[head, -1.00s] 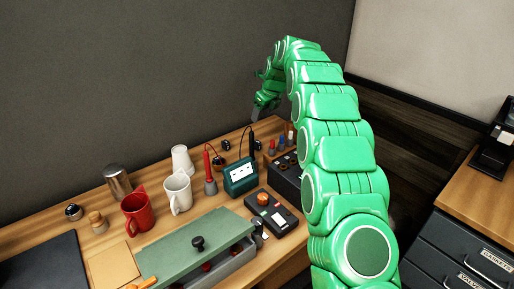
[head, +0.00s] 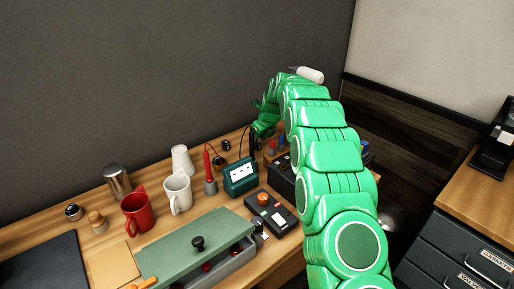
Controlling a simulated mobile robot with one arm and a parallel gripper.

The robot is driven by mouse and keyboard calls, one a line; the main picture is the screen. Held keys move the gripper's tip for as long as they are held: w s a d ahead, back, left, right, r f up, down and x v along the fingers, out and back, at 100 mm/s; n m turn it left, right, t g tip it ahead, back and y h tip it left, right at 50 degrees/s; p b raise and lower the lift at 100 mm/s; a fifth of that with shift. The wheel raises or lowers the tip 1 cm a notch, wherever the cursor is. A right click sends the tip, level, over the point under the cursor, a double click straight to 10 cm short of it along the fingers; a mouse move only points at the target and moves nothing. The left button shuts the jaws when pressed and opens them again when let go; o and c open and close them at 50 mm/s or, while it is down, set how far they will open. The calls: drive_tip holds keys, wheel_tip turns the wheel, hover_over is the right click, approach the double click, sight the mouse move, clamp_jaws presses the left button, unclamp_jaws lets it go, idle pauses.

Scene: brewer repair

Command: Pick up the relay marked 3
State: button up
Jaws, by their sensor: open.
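My gripper (head: 259,136) is at the far end of my green arm, low over the back right of the wooden workbench (head: 62,232). It is open, but it is small here and its fingertips are partly hidden. It is close to a dark box (head: 282,182) with several small red and blue parts by it. My arm covers part of that box and the bench behind it. I cannot make out a relay marked 3; no such number is readable.
A teal meter (head: 240,177) with red and black probes and a dark device with an orange knob (head: 271,212) stand left of my arm. A green lid (head: 192,250) partly covers a grey tray. A red mug (head: 137,214) and white mug (head: 178,193) stand further left.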

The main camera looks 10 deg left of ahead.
drive_tip(key=shift+x, duration=1.15)
clamp_jaws()
drive_tip(key=shift+r, duration=0.1)
